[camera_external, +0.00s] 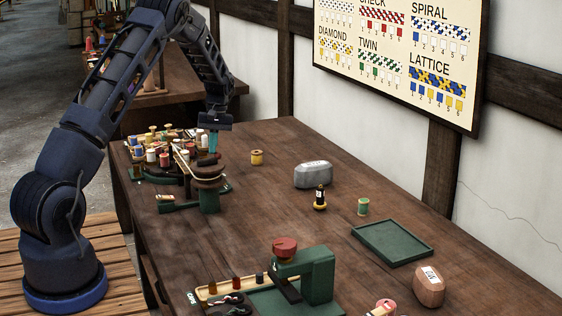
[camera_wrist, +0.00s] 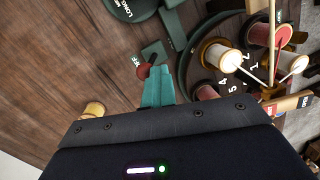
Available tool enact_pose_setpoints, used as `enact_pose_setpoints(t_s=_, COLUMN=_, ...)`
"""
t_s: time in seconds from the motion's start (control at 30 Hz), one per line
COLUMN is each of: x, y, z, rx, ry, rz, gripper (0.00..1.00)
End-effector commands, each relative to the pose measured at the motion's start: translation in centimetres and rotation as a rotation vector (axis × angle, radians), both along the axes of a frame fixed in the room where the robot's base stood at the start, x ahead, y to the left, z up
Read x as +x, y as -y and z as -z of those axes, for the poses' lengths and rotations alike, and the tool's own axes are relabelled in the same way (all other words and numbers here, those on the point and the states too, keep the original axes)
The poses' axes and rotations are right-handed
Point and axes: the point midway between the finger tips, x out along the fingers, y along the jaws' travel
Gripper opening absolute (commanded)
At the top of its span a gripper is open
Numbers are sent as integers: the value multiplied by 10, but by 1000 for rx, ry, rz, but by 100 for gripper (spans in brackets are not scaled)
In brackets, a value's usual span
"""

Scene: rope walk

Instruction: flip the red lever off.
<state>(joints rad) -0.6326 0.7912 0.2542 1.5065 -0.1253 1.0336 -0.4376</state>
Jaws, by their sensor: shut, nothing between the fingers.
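The red lever shows in the wrist view as a small red knob (camera_wrist: 143,71) on a dark green base, with a partly readable label that looks like "OFF" beside it. My gripper (camera_wrist: 157,72) has teal fingers, shut and empty, with their tips right beside the knob. I cannot tell whether they touch it. In the external view my gripper (camera_external: 213,152) points down over the green machine (camera_external: 210,199) at the far end of the table. The lever itself is hard to make out there.
A numbered round plate with several thread spools (camera_wrist: 220,56) lies right of the fingers in the wrist view. A yellow spool (camera_external: 257,157), a grey block (camera_external: 313,174) and a green tray (camera_external: 393,242) are on the table (camera_external: 290,215). A green press with a red knob (camera_external: 284,247) stands in front.

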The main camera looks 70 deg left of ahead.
Motion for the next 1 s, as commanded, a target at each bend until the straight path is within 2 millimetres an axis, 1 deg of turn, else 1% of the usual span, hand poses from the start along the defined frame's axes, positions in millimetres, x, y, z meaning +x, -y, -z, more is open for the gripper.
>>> enact_pose_setpoints(t_s=0.4, x=3, y=1, z=-1, rx=2, ry=5, rz=3, gripper=0)
enact_pose_setpoints(t_s=0.53, x=5, y=1, z=-7, rx=2, ry=5, rz=3, gripper=0)
enact_pose_setpoints(t_s=0.67, x=9, y=-1, z=-23, rx=3, ry=6, rz=3, gripper=0)
enact_pose_setpoints(t_s=0.8, x=14, y=-3, z=-48, rx=3, ry=5, rz=2, gripper=0)
enact_pose_setpoints(t_s=1.0, x=20, y=-6, z=-79, rx=3, ry=4, rz=0, gripper=0)
